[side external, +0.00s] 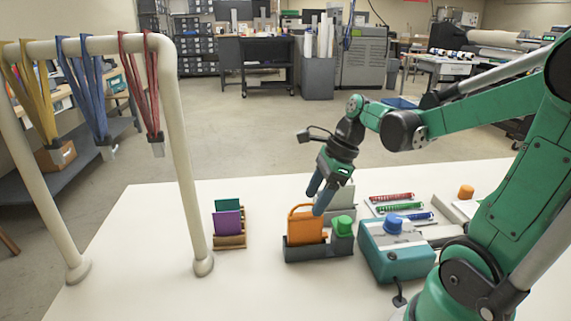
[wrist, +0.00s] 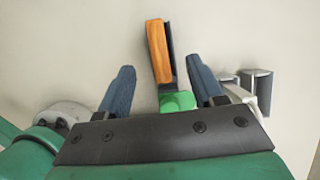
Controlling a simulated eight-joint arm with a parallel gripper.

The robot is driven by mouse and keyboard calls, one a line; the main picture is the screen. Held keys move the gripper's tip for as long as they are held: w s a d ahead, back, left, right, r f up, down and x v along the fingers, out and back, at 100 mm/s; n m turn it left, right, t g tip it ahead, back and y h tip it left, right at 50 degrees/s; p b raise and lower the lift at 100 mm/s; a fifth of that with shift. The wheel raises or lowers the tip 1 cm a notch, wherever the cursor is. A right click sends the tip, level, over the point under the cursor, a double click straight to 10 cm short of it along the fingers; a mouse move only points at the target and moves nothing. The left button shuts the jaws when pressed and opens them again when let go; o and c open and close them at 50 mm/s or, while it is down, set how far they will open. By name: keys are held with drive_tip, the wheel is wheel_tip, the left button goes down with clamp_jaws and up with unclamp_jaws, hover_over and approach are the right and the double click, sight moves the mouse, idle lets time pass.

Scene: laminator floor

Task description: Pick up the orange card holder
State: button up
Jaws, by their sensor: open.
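The orange card holder (side external: 306,225) stands upright in a dark grey rack (side external: 318,252) on the white table. It also shows in the wrist view (wrist: 157,50), seen from above, between and beyond my fingertips. My gripper (side external: 320,192) is above the holder's upper right side, tilted down. In the wrist view my gripper (wrist: 162,85) has its blue fingers spread apart, one on either side of the holder's line, with nothing held. From the side, a finger covers part of the holder's right edge; I cannot tell whether they touch.
A green object (side external: 342,226) sits in the rack right of the holder. A teal machine (side external: 395,250) stands close on the right. A wooden stand (side external: 229,240) with purple and green cards is left. A cream rail (side external: 178,150) with lanyards rises further left.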

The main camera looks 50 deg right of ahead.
sight(306, 215)
drive_tip(key=shift+x, duration=2.55)
clamp_jaws()
